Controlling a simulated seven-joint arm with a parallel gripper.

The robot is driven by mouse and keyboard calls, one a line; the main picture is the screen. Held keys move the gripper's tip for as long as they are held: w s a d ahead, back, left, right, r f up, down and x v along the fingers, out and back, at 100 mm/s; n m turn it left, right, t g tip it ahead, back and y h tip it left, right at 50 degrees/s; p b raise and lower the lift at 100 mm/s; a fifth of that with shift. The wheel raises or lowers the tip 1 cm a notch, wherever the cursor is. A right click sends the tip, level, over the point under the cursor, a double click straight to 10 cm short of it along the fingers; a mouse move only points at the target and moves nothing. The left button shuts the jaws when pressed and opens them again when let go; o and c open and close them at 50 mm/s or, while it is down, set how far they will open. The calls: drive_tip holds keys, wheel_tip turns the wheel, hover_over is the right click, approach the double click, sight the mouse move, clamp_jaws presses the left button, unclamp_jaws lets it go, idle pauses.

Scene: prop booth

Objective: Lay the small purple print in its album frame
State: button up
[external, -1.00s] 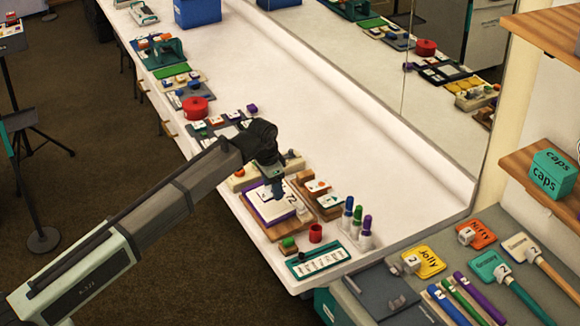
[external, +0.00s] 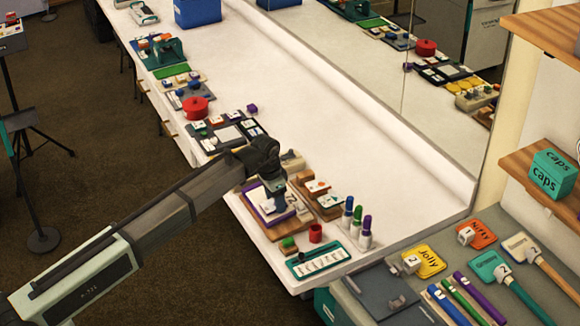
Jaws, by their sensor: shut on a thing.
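A purple-edged flat piece (external: 283,217) with a pale top lies on a brown wooden board near the front end of the long white counter. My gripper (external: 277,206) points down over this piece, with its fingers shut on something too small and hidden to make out. I cannot tell whether the fingers touch the flat piece. A dark tray (external: 211,143) with pale panels and small blocks lies behind my wrist, partly hidden by my arm. A small purple block (external: 252,108) sits beyond that tray. Which piece is the album frame is not clear.
Right of my gripper stand small wooden blocks on a board (external: 329,211) and several upright markers (external: 357,221). A red cup (external: 316,233) and a teal tray (external: 318,260) are in front. A red round tin (external: 196,108) stands farther back. The counter's middle is bare.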

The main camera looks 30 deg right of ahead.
idle(0.4)
drive_tip(key=o, duration=1.1)
wheel_tip(320, 180, up, 14)
drive_tip(key=a, duration=0.2)
drive_tip(key=shift+f, duration=0.2)
